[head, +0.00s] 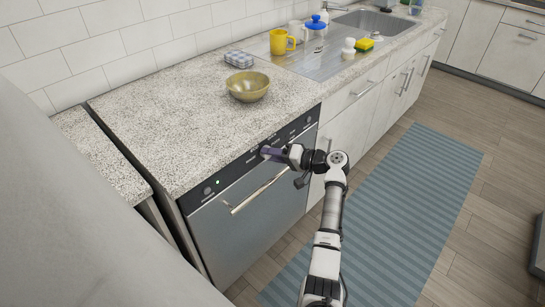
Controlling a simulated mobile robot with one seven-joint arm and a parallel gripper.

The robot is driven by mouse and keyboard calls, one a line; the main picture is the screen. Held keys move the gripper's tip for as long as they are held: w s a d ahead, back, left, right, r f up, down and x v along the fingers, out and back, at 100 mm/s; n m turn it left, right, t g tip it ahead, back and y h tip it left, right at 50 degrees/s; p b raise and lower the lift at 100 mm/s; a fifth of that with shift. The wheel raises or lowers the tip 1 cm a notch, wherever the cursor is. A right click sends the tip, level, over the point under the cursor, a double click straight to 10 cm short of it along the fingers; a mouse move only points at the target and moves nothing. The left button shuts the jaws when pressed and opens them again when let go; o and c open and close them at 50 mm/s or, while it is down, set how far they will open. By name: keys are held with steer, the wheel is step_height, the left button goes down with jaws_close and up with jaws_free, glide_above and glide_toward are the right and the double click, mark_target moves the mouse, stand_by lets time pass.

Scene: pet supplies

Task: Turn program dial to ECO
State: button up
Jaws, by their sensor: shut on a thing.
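The dishwasher (245,226) stands under the counter, with a black control panel (234,176) along its top edge. A small round knob or button (207,191) and a green light (218,182) show at the panel's left end. My gripper (265,153) reaches in from the right, with its fingertips at the middle of the panel. It is shut on what appears to be the program dial, which the fingers hide. The dial's pointer and the ECO mark cannot be read.
The dishwasher's bar handle (258,190) sticks out just below my gripper. On the counter (195,110) are a bowl (248,86), a folded cloth (239,59) and a yellow mug (281,42). A blue striped mat (400,205) lies on the floor at right.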

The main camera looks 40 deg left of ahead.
steer(key=shift+m, duration=0.7)
steer(key=o, duration=1)
steer(key=b+v, duration=0.1)
steer(key=v, duration=0.3)
steer(key=b+v, duration=0.1)
steer(key=v, duration=0.4)
steer(key=b+v, duration=0.1)
steer(key=v, duration=0.4)
steer(key=shift+w+f+b, duration=0.15)
steer(key=shift+f+b, duration=0.2)
steer(key=shift+b, duration=0.05)
steer(key=shift+a, duration=0.1)
